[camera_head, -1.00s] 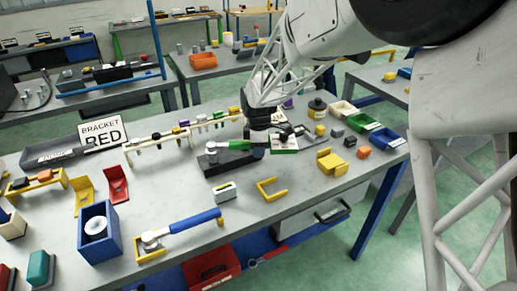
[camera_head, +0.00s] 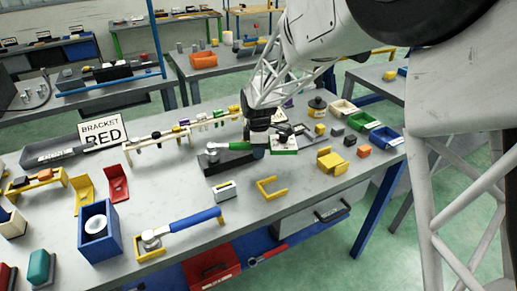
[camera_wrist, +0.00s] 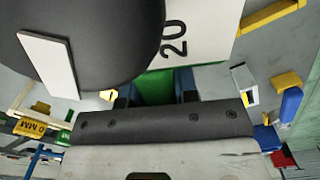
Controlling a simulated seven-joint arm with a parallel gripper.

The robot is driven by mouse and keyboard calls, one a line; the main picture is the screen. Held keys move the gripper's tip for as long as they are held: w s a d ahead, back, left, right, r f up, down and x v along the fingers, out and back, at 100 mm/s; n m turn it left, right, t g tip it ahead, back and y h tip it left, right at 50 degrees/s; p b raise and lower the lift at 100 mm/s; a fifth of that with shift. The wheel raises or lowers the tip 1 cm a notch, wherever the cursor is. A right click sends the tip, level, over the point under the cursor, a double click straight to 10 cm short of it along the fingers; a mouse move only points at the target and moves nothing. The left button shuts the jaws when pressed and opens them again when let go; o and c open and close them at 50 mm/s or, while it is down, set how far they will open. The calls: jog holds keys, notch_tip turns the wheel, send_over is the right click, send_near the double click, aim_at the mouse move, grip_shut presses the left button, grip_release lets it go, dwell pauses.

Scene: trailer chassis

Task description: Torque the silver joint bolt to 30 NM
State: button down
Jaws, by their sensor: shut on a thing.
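A wrench with a green handle (camera_head: 231,147) lies over a dark block (camera_head: 222,165), its silver head (camera_head: 212,148) at the block's left end. My gripper (camera_head: 257,146) is low over the block's right end and shut on the green handle; the contact is partly hidden. In the wrist view, green (camera_wrist: 155,88) shows between the dark fingers. The joint bolt is not clearly visible; the wrench head may cover it. A white plate marked "20" (camera_wrist: 200,30), with green at its edge, is close to the gripper. A second wrench with a blue handle (camera_head: 195,221) rests on yellow supports at the front.
A rack of small tools (camera_head: 157,149) stands behind the block. A yellow U-shaped holder (camera_head: 268,192) and a small white box (camera_head: 224,190) lie in front. A blue box (camera_head: 85,240) is at the left front, and coloured bins (camera_head: 362,122) are at the right.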

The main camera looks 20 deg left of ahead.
jog(key=shift+f, duration=0.3)
dwell(0.7)
jog(key=c, duration=1.6)
grip_release()
grip_shut()
